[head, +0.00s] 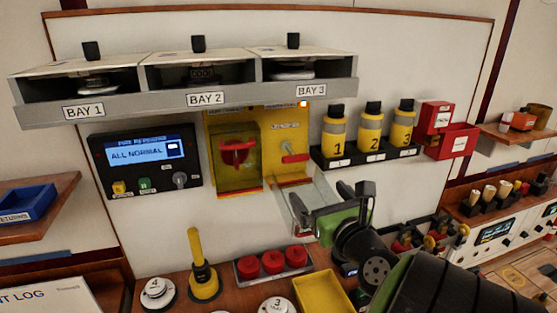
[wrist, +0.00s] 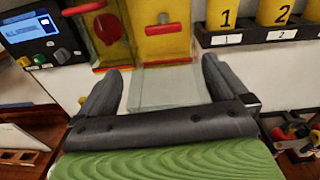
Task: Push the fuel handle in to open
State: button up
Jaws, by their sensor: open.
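A red bar handle (head: 295,157) on a silver stem stands out from the right yellow plate (head: 286,125); it also shows at the top of the wrist view (wrist: 165,29). The plate's label is too small to read. A clear cover (wrist: 165,88) hangs open below this handle. A red rotary handle (head: 237,152) sits on the left yellow plate behind a clear cover that looks closed. My gripper (head: 330,196) is open and empty, in front of and below the bar handle, apart from it. In the wrist view its fingers (wrist: 162,70) frame the hanging cover.
A grey shelf of bays (head: 190,100) juts out above the plates. Yellow bottles (head: 370,130) stand in a rack on the right. A display panel (head: 146,165) is on the left. Red buttons (head: 272,262) and a yellow tray (head: 322,293) are on the counter below.

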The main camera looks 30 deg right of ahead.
aim_at(297, 160)
jog(key=shift+m, duration=0.3)
jog(key=p+x, duration=0.3)
jog(key=x, duration=0.2)
jog(key=p+x, duration=0.3)
jog(key=x, duration=0.1)
jog(key=r+p+x, duration=0.1)
jog(key=p+x, duration=0.2)
jog(key=x, duration=0.2)
jog(key=shift+w+d+p, duration=0.3)
jog(key=shift+d+p, duration=0.1)
jog(key=shift+d, duration=0.1)
jog(key=shift+w+d+f, duration=0.15)
jog(key=shift+w, duration=0.25)
jog(key=shift+h, duration=0.3)
